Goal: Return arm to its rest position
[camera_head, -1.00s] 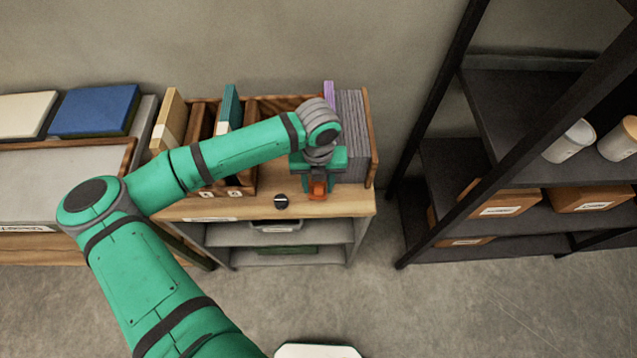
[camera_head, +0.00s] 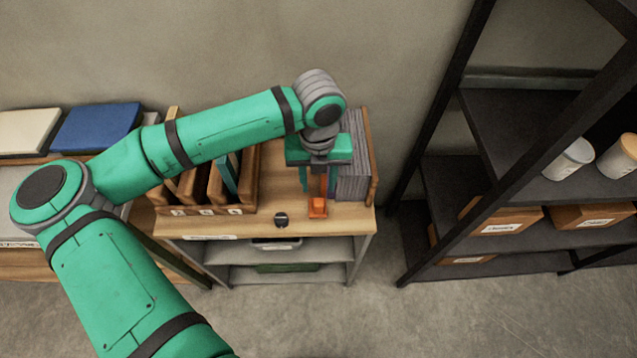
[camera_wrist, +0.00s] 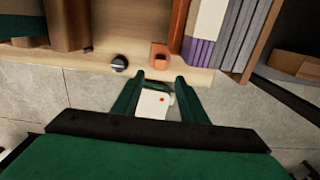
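My gripper (camera_head: 317,184) hangs over the right part of the wooden desktop, with its fingers pointing down. The exact height of the fingers above the desktop is unclear. My arm reaches across from the left and hides part of the desk.
A small black round object (camera_head: 281,220) lies on the desktop (camera_head: 350,218) left of the orange one. A wooden divider rack (camera_head: 200,211) stands left of my gripper, grey upright folders (camera_head: 355,165) close on its right. A dark shelf (camera_head: 495,110) stands farther right.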

